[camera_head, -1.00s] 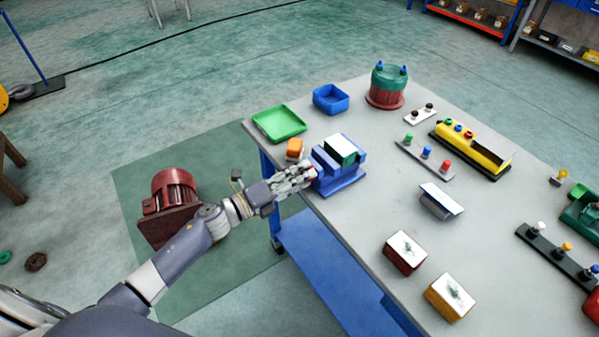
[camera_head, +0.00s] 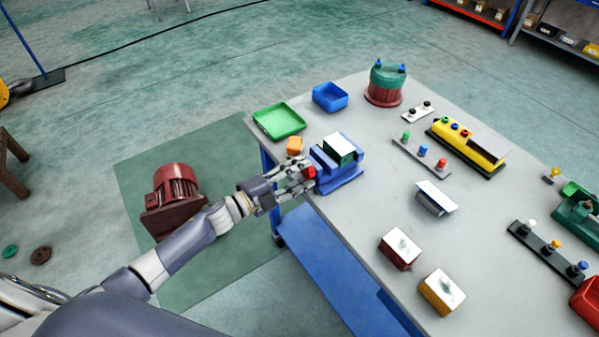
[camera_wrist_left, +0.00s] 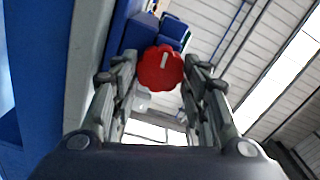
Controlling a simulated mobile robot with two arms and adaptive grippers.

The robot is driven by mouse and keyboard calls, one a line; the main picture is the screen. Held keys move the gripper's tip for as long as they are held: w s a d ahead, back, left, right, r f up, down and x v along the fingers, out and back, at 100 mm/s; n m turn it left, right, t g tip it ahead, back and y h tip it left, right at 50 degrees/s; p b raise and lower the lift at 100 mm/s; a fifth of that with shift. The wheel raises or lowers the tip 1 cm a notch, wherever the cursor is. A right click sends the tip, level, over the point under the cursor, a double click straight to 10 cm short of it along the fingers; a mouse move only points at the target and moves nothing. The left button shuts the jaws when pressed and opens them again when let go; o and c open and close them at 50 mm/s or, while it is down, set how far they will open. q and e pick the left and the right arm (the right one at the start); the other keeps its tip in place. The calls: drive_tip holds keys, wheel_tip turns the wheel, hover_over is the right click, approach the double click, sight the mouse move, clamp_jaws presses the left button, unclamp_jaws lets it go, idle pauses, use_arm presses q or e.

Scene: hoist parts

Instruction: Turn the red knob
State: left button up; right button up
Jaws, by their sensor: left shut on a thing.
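The red knob (camera_head: 309,172) sits on the near left side of the blue vise-like fixture (camera_head: 345,175) at the table's left edge. In the left wrist view the knob (camera_wrist_left: 161,68) is round and scalloped, with a white mark tilted slightly right of upright. My left gripper (camera_head: 300,174) reaches it from the left, and its fingers (camera_wrist_left: 160,75) lie on both sides of the knob, shut on it. A block with a white top (camera_head: 339,146) and a green side sits in the fixture. My right gripper is not in view.
Green tray (camera_head: 279,121), blue tray (camera_head: 330,97) and orange block (camera_head: 294,145) lie near the fixture. A green and red drum (camera_head: 386,84) stands behind. Two white-topped blocks (camera_head: 400,249) (camera_head: 441,292) are at the front. A red motor (camera_head: 175,190) is below, left of the table.

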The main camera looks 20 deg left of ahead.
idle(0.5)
use_arm(q)
drive_tip(key=o, duration=1)
drive_tip(key=shift+o, duration=0.2)
drive_tip(key=shift+s+a, duration=0.1)
drive_tip(key=v, duration=1.1)
drive_tip(key=shift+s+a, duration=0.3)
